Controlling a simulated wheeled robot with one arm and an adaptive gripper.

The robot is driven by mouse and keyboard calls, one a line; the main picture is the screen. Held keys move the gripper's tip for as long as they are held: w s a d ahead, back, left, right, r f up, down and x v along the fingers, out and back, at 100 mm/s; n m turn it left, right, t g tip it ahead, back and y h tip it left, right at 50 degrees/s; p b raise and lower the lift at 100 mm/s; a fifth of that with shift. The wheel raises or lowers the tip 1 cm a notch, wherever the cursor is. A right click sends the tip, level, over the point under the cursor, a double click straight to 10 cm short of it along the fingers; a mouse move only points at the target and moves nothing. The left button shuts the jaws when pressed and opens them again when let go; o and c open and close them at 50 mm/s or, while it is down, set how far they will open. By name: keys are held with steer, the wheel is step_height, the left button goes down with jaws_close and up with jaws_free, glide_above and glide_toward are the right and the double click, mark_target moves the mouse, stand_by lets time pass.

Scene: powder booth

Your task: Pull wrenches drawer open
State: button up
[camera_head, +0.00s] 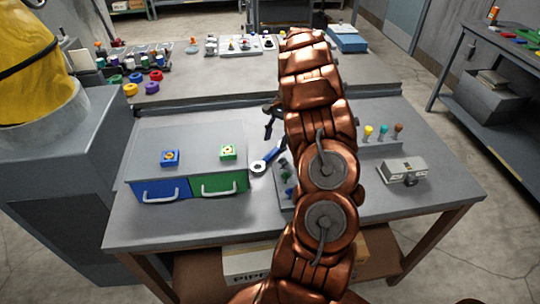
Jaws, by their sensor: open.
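A grey drawer cabinet (188,143) stands on the left of the workbench. It has a blue drawer front (161,186) and a green drawer front (234,181), each with a pale bar handle. Both look shut. A blue tile (170,158) and a green tile (228,152) with small icons lie on top; the icons are too small to tell which drawer is for wrenches. My gripper (268,124) shows in part beyond my copper arm, its dark fingers open, to the right of and behind the cabinet, apart from both handles. The rest of it is hidden by my arm.
A blue and silver wrench-like tool (265,163) lies right of the cabinet. A grey metal box (403,171) and a rack with coloured-handled tools (383,137) stand at right. The bench (190,226) is clear in front of the drawers.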

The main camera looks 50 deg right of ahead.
mark_target(271, 154)
steer(key=p+x, duration=0.1)
steer(key=x, duration=0.1)
steer(key=p+x, duration=0.1)
steer(key=x, duration=0.1)
steer(key=shift+w+a+r, duration=0.1)
steer(key=shift+a, duration=0.25)
steer(key=shift+a+f, duration=0.1)
steer(key=shift+f, duration=0.35)
steer(key=shift+f, duration=0.15)
steer(key=shift+a, duration=0.1)
jaws_close()
steer(key=shift+f, duration=0.1)
stand_by(0.5)
